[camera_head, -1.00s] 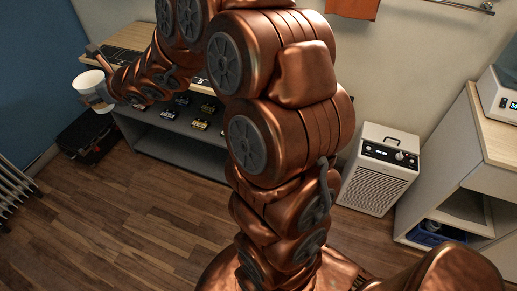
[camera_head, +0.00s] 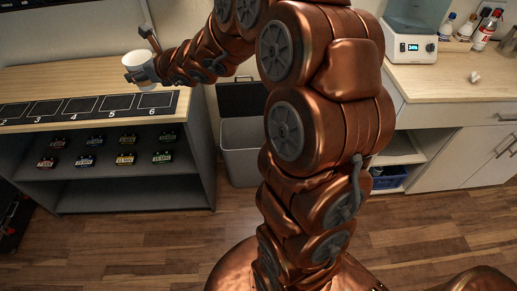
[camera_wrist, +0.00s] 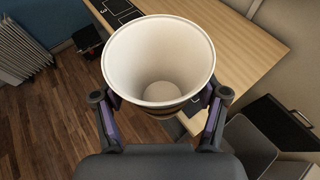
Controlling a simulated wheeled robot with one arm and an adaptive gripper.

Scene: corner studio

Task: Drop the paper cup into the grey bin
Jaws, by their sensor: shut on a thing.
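The white paper cup (camera_head: 139,64) is upright and held at its side by my gripper (camera_head: 150,76), which is shut on it. In the wrist view the empty inside of the paper cup (camera_wrist: 160,60) faces the camera, between the two fingers. The cup shows against the wooden counter top in the head view. The grey bin (camera_head: 240,150) stands on the floor right of the shelf unit, with its dark lid raised behind it. It is partly behind my arm. In the wrist view the bin (camera_wrist: 255,145) is at the lower right, apart from the cup.
A counter (camera_head: 440,83) on the right carries a water dispenser (camera_head: 415,35) and bottles. Floor in front is clear.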

